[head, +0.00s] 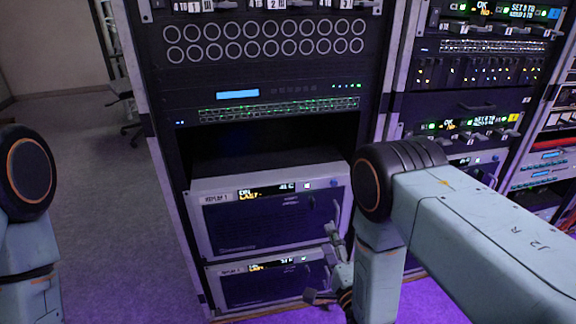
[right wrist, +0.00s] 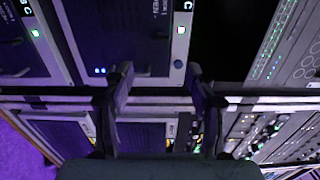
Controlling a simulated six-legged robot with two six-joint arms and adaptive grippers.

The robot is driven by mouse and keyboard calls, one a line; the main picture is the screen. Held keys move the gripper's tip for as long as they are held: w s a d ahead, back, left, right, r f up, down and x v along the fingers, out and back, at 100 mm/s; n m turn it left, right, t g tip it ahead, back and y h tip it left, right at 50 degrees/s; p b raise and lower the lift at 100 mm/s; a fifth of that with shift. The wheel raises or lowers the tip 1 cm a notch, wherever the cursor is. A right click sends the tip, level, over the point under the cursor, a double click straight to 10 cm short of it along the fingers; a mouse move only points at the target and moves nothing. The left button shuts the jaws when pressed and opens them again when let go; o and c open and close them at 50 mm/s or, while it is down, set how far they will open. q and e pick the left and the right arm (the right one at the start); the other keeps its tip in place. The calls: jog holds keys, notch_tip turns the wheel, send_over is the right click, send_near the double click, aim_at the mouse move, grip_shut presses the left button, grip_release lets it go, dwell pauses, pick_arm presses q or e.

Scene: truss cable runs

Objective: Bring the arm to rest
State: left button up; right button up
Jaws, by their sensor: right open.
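My right arm (head: 460,230) reaches in from the right of the head view and bends down at the elbow. My right gripper (head: 328,262) is low, in front of the lower equipment units of the middle rack. In the right wrist view the right gripper (right wrist: 158,80) has its two dark fingers spread apart with nothing between them. I cannot tell whether a finger touches the rack. Part of my left arm (head: 30,220) stands at the left edge, and its gripper is out of view.
The middle rack holds a unit labelled REPLAY 1 (head: 270,215), with a similar lower unit (head: 265,285) under it. A dark empty bay (head: 265,140) is above them. Another rack (head: 480,80) stands to the right. Open carpet (head: 100,190) and a chair (head: 125,95) are to the left.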

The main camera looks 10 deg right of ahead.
jog(key=s+d+f+n+g, duration=0.2)
jog(key=s+f+n+g, duration=0.7)
jog(key=s+f+n, duration=0.3)
jog(key=s+d+r+n+g, duration=0.1)
jog(key=s+n+g, duration=0.4)
jog(key=s, duration=1.8)
jog(key=shift+r+g, duration=0.65)
jog(key=shift+g, duration=1.45)
